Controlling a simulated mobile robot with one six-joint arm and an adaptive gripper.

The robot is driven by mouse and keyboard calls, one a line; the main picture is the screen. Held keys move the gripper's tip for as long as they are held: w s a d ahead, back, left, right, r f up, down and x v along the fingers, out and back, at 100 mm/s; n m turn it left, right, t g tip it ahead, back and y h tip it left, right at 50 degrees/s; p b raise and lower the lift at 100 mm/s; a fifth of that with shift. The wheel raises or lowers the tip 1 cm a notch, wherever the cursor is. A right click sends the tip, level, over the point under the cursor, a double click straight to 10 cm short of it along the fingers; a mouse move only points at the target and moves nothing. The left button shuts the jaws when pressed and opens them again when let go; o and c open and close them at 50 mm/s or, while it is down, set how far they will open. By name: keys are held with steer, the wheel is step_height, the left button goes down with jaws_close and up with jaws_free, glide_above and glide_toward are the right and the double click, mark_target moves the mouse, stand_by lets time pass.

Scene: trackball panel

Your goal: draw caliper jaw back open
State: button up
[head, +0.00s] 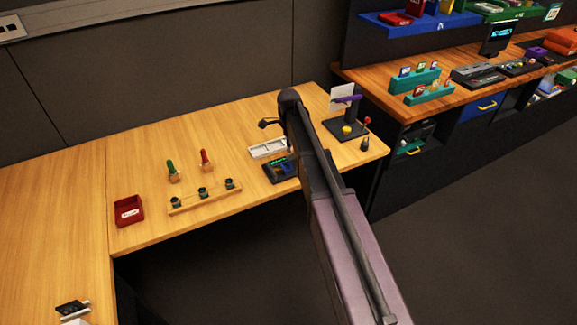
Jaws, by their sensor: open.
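My arm reaches from the lower right over the wooden bench. My gripper (268,124) shows small and dark at its far end, open, above the back of a pale tray. I cannot make out a caliper or its jaw for sure. The pale tray (262,150) has compartments, and its right end is close to my arm. A dark blue device (279,172) with a small display lies just in front of the tray, its right side near or behind my arm. I see nothing held in my gripper, but it is too small to judge contact.
A wooden rack (207,197) with several dark cups, green (171,168) and red (205,157) handled tools and a red bin (128,211) stand left. A dark stand (345,128) with a yellow piece is right of my arm. The bench's left part is mostly clear.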

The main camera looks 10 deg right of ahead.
mark_target(289, 162)
steer(key=shift+f+b, duration=3.95)
steer(key=shift+f, duration=0.35)
jaws_close()
